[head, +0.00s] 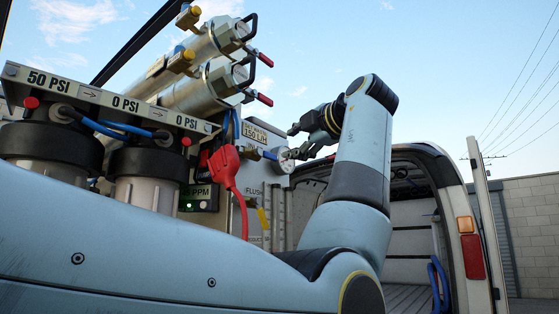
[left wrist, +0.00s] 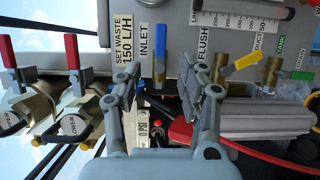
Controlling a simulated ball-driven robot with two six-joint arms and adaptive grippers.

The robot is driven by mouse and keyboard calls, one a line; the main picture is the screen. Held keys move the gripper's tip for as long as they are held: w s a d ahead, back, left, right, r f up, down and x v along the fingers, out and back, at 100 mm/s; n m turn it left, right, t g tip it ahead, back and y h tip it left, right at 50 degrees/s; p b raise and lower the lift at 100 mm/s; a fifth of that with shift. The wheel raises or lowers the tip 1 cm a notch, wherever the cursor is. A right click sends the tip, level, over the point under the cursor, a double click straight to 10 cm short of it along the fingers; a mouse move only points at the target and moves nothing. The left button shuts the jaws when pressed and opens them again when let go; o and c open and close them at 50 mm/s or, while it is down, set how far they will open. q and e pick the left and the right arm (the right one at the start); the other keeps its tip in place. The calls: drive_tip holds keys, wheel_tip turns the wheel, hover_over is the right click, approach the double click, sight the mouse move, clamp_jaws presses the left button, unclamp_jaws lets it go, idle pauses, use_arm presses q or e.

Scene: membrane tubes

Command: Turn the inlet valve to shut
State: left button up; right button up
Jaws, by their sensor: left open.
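The inlet valve shows in the left wrist view as a blue lever (left wrist: 160,45) beside the INLET label (left wrist: 145,40). The lever stands up and down in that picture, with its brass body partly hidden below it. In the head view a blue lever (head: 269,155) shows small on the panel. My left gripper (left wrist: 161,80) is open, its two fingers apart on either side of the lever's line, with nothing between them that I can see it grip. In the head view the left gripper (head: 299,143) is in front of the panel, right of the lever. My right gripper is not in view.
Red-handled valves (left wrist: 73,50) stand left. A red plug with cable (head: 226,165) hangs near the panel.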

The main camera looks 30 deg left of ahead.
sight(272, 157)
use_arm(q)
drive_tip(key=p+x, duration=0.2)
drive_tip(key=x, duration=0.7)
drive_tip(key=shift+a, duration=0.1)
drive_tip(key=shift+w+a+f, duration=0.15)
drive_tip(key=shift+w+a, duration=0.15)
drive_tip(key=shift+a, duration=0.1)
clamp_jaws()
